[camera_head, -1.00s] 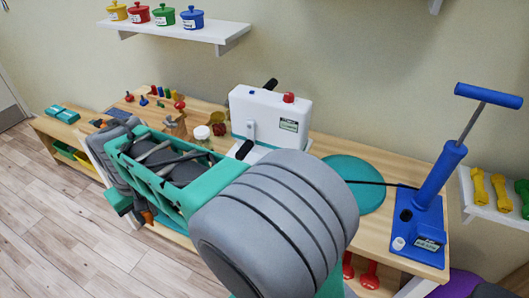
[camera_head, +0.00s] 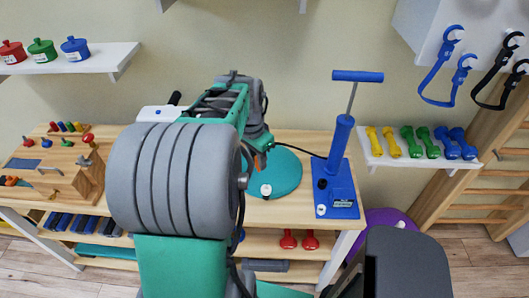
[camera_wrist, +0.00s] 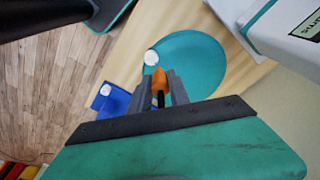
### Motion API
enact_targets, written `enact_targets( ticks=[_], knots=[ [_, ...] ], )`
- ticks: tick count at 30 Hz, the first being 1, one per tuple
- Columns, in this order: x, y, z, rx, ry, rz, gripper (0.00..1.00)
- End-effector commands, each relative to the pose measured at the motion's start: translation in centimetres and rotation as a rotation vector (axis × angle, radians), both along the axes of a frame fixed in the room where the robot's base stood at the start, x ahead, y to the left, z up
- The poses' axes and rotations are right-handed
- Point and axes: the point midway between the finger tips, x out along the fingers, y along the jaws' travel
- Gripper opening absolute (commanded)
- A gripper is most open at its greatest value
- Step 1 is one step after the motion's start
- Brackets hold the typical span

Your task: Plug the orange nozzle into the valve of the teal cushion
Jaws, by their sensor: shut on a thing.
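The teal cushion (camera_head: 288,172) is a flat disc on the wooden table, with a white valve (camera_head: 266,190) on its near-left side. In the wrist view the cushion (camera_wrist: 205,65) and white valve (camera_wrist: 151,57) lie ahead of my fingers. My gripper (camera_wrist: 162,92) is shut on the orange nozzle (camera_wrist: 159,80), whose tip points toward the valve and looks close to it. In the head view my gripper (camera_head: 262,150) is above the cushion's left part, with a gap between it and the valve.
A blue pump (camera_head: 337,160) stands right of the cushion, and a black hose (camera_head: 305,152) runs from it toward my gripper. A white box (camera_head: 158,113) stands left, partly hidden behind my arm. Red dumbbells (camera_head: 300,240) lie on the shelf below. A peg board (camera_head: 75,170) is far left.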

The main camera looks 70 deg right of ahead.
Motion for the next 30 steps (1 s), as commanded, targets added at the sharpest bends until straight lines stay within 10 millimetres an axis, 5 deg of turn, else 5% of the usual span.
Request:
enact_targets(
  ticks=[5, 21, 30],
  knots=[
    [-2.6, -0.4, 0.1, -0.003, 0.001, -0.090, 0.00],
    [-2.5, -0.4, -5.9, -0.003, 0.000, -0.088, 0.00],
    [-2.5, -0.4, -6.6, -0.003, 0.001, -0.087, 0.00]
  ],
)
